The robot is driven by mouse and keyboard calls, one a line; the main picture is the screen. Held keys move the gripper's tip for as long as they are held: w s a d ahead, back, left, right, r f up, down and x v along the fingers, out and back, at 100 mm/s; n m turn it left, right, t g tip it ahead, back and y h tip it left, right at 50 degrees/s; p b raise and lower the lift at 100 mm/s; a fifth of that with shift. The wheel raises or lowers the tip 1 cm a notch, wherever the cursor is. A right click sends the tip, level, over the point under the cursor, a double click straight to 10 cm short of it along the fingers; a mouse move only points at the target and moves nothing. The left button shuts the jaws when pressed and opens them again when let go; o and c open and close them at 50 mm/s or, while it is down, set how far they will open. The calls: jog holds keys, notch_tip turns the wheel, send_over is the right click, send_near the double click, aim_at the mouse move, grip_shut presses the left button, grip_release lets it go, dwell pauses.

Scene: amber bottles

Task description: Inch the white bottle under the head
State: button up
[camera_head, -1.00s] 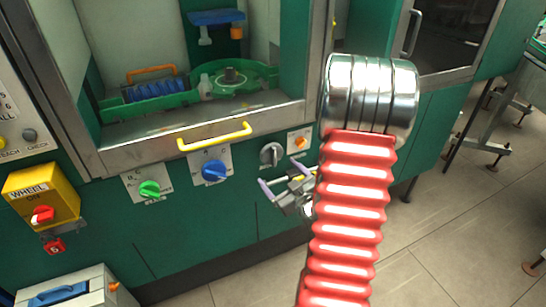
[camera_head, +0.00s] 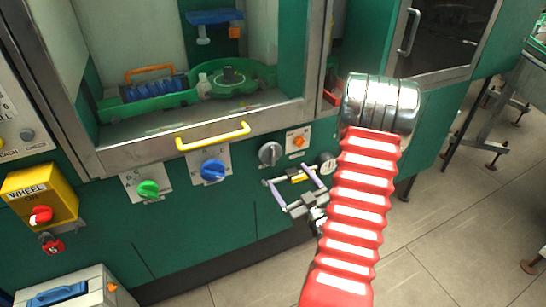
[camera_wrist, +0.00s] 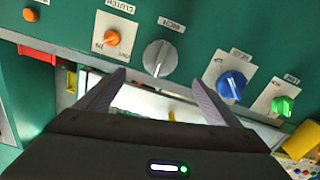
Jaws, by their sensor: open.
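A small white bottle (camera_head: 204,85) stands upright inside the machine, at the left edge of the green round carousel (camera_head: 262,76). A blue overhead fixture (camera_head: 215,17) hangs above that area; I cannot tell whether it is the head. The grey INCH knob (camera_head: 269,153) is on the green front panel, and in the wrist view the grey knob (camera_wrist: 160,58) sits beside its upside-down INCH label. My gripper (camera_head: 290,177) is open and empty, below the knob in the head view. In the wrist view my gripper (camera_wrist: 158,79) has its fingertips spread either side of the knob, apart from it.
A blue knob (camera_head: 213,170), a green knob (camera_head: 148,188) and an orange CLUTCH button (camera_wrist: 112,37) flank the grey knob. A yellow handle (camera_head: 213,136) sticks out above the panel. A yellow WHEEL box (camera_head: 41,197) is at left.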

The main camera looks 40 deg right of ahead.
aim_at(273, 157)
jog(key=x, duration=1.2)
jog(key=shift+w+d, duration=0.15)
jog(key=shift+w, duration=0.2)
jog(key=c, duration=1)
